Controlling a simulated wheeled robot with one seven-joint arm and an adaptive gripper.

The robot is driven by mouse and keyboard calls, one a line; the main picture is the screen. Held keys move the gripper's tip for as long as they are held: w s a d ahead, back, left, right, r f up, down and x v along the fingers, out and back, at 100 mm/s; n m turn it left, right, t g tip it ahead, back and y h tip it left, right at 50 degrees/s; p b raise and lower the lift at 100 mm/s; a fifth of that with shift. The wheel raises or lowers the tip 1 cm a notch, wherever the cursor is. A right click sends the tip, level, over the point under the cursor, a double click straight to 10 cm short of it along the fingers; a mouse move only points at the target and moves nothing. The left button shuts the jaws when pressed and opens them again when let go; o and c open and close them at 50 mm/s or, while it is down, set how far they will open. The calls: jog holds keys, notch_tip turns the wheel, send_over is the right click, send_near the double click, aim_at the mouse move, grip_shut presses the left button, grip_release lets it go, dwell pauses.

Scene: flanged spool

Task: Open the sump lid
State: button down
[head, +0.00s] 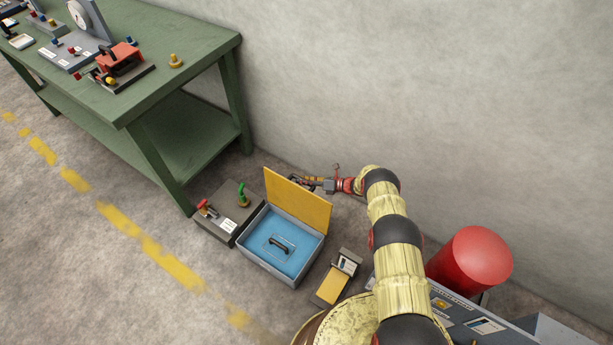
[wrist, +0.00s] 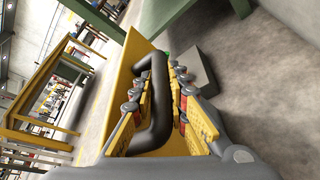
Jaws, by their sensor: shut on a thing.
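The sump is a grey open box (head: 263,266) on the floor with blue inside. Its yellow lid (head: 299,204) stands raised, roughly upright, along the box's back edge. My gripper (head: 308,182) is behind the lid, on the wall side, and partly hidden by it. In the wrist view my gripper (wrist: 155,88) has its fingers around the lid's black bar handle (wrist: 157,105), shut on it. The yellow lid face (wrist: 122,85) lies behind the handle there. A black curved piece (head: 281,246) shows within the blue inside of the box.
A dark box with red and green fittings (head: 232,219) stands left of the sump. A small yellow-topped unit (head: 334,284) stands at its right. The green workbench (head: 190,75) is at the upper left. A red cylinder (head: 470,258) is at the right, near the wall.

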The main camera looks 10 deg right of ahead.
jog(key=shift+s+a+r, duration=0.1)
jog(key=c, duration=1.8)
grip_release()
jog(key=shift+o, duration=0.3)
jog(key=v, duration=1.2)
